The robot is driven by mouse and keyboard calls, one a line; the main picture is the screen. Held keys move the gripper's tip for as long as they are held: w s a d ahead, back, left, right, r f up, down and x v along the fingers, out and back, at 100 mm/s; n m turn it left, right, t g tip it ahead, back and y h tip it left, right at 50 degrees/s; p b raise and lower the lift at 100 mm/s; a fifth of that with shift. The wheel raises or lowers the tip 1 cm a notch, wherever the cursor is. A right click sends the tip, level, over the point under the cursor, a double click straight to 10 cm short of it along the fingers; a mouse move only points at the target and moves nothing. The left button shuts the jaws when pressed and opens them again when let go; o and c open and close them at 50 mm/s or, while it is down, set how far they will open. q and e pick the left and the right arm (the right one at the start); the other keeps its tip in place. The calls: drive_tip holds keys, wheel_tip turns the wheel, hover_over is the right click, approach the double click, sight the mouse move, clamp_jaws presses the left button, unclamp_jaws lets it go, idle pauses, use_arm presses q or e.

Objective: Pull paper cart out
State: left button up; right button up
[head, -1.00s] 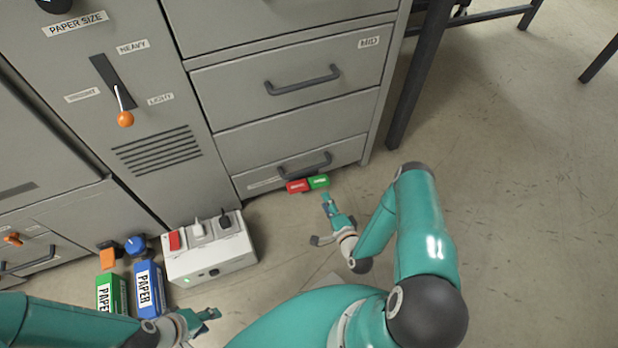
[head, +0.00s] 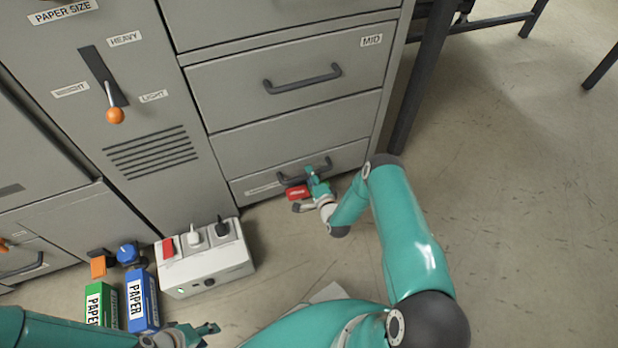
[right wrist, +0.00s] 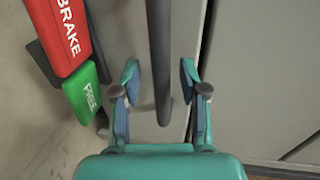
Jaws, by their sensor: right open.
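The low front panel (head: 345,158) of the grey cabinet, which I take to be the paper cart, carries a dark bar handle (head: 290,180). It looks flush with the cabinet. My right gripper (head: 311,178) is at this handle. In the right wrist view the open fingers (right wrist: 158,82) stand either side of the dark handle bar (right wrist: 159,45), with gaps showing. A red BRAKE pedal (head: 297,193) sits beside the gripper. The green FREE pedal (right wrist: 85,93) shows in the right wrist view. My left gripper (head: 208,329) is low and away from the cart; its jaws are unclear.
A white switch box (head: 205,270) stands on the floor at the left, near green (head: 100,304) and blue (head: 142,300) paper packs. A drawer marked MID (head: 300,85) is above the cart. Dark table legs (head: 420,85) stand to the right. Floor in front and right is clear.

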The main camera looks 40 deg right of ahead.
drive_tip(key=shift+w+d, duration=0.1)
drive_tip(key=shift+w, duration=0.4)
clamp_jaws()
drive_tip(key=shift+f, duration=0.1)
